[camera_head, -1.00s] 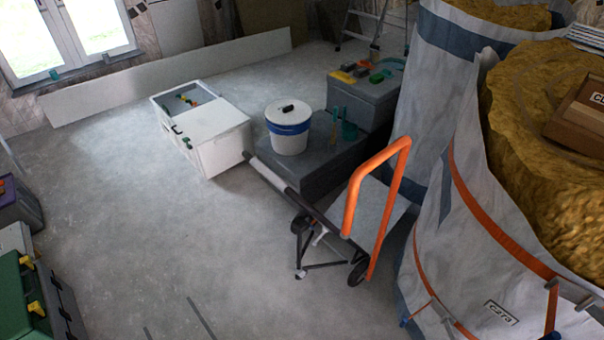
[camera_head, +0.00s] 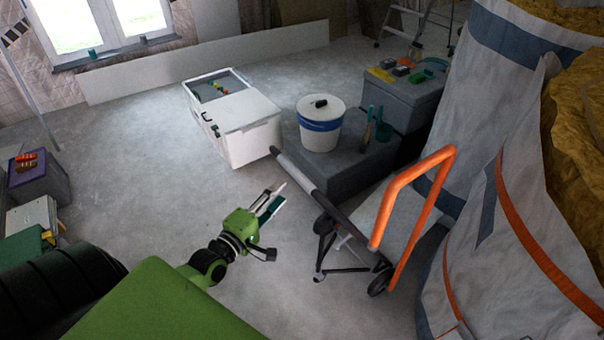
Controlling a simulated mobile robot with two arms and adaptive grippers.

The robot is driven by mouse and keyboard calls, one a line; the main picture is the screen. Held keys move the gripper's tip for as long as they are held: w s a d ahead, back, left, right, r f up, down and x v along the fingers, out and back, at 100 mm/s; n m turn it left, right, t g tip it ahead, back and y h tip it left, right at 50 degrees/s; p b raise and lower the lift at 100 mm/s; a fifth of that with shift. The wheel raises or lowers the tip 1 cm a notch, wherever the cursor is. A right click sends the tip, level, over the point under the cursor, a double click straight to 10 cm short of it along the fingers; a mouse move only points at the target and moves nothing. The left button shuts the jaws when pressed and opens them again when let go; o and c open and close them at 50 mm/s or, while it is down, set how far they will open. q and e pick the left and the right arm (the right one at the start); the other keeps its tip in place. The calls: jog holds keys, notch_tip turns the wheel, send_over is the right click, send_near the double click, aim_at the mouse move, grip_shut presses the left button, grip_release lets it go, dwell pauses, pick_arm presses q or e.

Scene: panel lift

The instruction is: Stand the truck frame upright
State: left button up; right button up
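The truck frame (camera_head: 318,195) is a hand truck with a grey and black frame, an orange tube handle (camera_head: 412,205) and black wheels. It lies tilted, its far end beside the white cabinet and its handle toward the big bags at right. My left gripper (camera_head: 276,200) is above the floor to the left of the frame in the picture, apart from it. Its fingers look parted and nothing shows between them. My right gripper is not in view.
A white cabinet (camera_head: 243,130) lies on the floor. A white bucket (camera_head: 321,135) stands on a dark grey block (camera_head: 360,168). Large bags (camera_head: 505,130) fill the right side. Cases stand at the left edge. The floor left of the frame is clear.

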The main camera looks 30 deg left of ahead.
aim_at(295, 178)
pick_arm(q)
jog(key=w, duration=1)
jog(key=shift+w+f, duration=0.25)
jog(key=shift+f, duration=0.15)
jog(key=shift+c, duration=0.3)
grip_shut()
